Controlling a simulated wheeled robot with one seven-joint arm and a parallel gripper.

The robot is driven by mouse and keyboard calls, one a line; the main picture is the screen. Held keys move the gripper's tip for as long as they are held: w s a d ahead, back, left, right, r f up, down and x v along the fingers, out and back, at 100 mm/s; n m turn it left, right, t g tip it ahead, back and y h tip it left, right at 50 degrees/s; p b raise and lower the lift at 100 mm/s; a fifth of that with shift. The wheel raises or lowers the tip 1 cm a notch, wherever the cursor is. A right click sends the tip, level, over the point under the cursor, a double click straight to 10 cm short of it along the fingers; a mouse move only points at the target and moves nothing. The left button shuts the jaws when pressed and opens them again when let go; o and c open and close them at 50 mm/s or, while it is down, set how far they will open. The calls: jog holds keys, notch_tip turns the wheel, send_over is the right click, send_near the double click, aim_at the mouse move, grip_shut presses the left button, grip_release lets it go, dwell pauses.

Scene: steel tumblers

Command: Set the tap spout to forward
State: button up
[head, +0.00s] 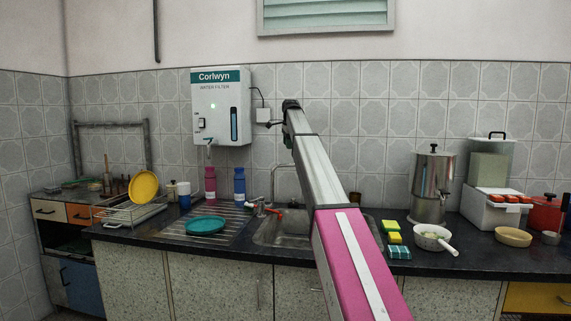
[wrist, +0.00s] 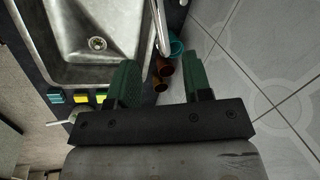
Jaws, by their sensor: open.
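The tap's thin steel spout (head: 273,182) rises behind the sink (head: 268,232) in the head view, and its right part is hidden behind my arm. In the wrist view a grey pipe, seemingly the spout (wrist: 160,28), runs along the sink's wall-side edge. The sink (wrist: 62,65) and its drain show there. My gripper (wrist: 162,66) has its two green fingers wide apart, with nothing held between them. In the head view my gripper (head: 273,123) is high near the wall, above the tap. Which way the spout points cannot be told.
A water filter (head: 219,105) hangs left of my gripper, and the tiled wall is close behind. Brown cups (wrist: 161,75) stand below my fingers.

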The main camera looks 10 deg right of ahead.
jog(key=x, duration=1)
jog(key=shift+f, duration=0.2)
jog(key=shift+c, duration=0.3)
grip_shut()
